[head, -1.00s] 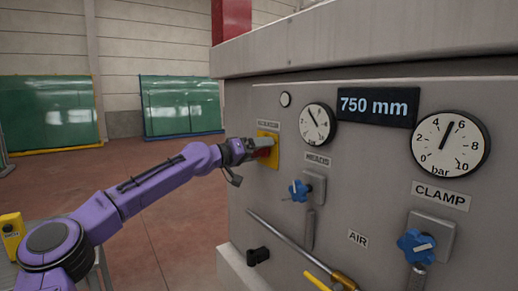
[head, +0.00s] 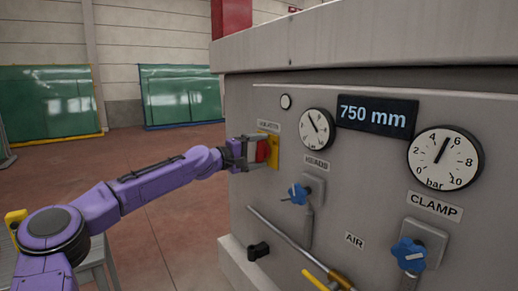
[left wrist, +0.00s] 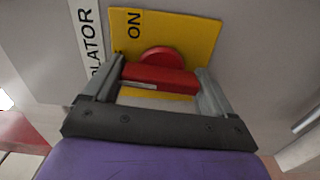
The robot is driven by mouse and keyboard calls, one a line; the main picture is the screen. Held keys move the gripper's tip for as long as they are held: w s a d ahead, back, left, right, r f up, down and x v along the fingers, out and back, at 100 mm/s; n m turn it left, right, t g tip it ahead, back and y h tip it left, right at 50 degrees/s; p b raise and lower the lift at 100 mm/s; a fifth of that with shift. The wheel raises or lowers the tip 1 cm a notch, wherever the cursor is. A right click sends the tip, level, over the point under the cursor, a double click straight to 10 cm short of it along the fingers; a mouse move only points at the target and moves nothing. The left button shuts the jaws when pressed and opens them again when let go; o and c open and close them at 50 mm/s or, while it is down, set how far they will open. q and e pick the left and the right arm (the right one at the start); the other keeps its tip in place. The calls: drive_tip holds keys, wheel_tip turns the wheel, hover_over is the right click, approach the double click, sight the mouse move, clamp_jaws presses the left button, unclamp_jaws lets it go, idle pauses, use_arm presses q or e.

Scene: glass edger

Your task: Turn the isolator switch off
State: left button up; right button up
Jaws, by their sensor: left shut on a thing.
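The isolator switch has a yellow plate (head: 274,149) on the grey machine panel, under a label reading ISOLATOR. Its red handle (left wrist: 160,77) lies across the picture in the left wrist view, with a round red hub behind it and the word ON on the plate. My left gripper (head: 260,151) is at the switch, its two fingers (left wrist: 157,92) at either end of the red handle and shut on it. The right gripper is not in view.
Right of the switch are a small gauge (head: 317,123), a blue knob (head: 299,193), a 750 mm display (head: 377,116) and a clamp gauge (head: 445,158). Below are a grey bar (head: 285,235) and a black knob (head: 258,251). Green glass sheets (head: 50,103) stand far left.

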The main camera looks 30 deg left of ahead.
use_arm(q)
drive_tip(key=shift+n, duration=0.6)
drive_tip(key=o, duration=0.8)
drive_tip(key=shift+o, duration=0.2)
drive_tip(key=shift+a, duration=0.1)
drive_tip(key=shift+s+f, duration=0.1)
drive_tip(key=shift+s, duration=0.05)
